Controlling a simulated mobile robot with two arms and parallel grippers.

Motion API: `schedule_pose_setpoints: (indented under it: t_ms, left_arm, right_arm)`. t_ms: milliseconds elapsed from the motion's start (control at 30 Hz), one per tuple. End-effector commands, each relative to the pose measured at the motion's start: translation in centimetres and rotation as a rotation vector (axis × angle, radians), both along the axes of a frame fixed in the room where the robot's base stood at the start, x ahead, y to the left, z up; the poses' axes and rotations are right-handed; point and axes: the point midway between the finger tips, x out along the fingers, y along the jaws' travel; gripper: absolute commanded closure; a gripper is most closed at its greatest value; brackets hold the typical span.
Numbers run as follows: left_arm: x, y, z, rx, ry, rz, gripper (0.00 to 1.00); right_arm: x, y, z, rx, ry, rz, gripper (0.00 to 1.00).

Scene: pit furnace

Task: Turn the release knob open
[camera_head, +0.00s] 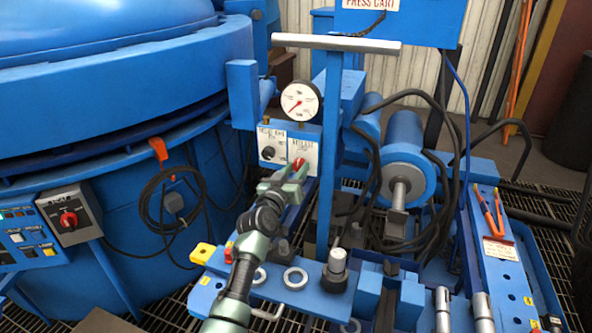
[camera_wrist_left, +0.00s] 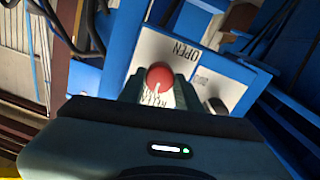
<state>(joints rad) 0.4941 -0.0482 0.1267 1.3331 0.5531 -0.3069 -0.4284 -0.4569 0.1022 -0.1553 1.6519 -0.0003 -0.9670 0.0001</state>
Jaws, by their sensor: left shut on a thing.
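The release knob (camera_head: 299,163) is a small red knob on a white plate (camera_head: 303,145) lettered RELEASE, on the front of the blue press cart. In the left wrist view the red knob (camera_wrist_left: 159,75) has a pale pointer line and sits between the two fingers. The word OPEN shows upside down on the plate (camera_wrist_left: 185,47) beyond it. My left gripper (camera_head: 294,172) reaches up from the bottom of the head view and is shut on the knob. My right gripper is not in view.
A second white plate with a black knob (camera_head: 268,152) is just left. A pressure gauge (camera_head: 300,101) sits above. A grey T-bar (camera_head: 335,43) rises over the panel. A blue cylinder (camera_head: 403,144) and black hoses are to the right. The large blue furnace (camera_head: 120,75) fills the left.

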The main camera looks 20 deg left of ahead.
Motion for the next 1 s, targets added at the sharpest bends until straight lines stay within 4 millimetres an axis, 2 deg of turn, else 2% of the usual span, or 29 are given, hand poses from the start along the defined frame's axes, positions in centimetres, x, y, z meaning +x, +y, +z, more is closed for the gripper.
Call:
schedule_pose_setpoints:
  t_ms: [267,500,1000]
  left_arm:
    - [0.0,0.0,0.1,-0.177,0.007,0.0,1.0]
    - [0.0,0.0,0.0,-0.403,0.015,0.0,1.0]
    - [0.0,0.0,-0.1,-0.88,0.03,0.001,1.0]
  right_arm:
    - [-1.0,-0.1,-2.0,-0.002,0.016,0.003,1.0]
    - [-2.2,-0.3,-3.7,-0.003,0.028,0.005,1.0]
    - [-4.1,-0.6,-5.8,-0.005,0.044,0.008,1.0]
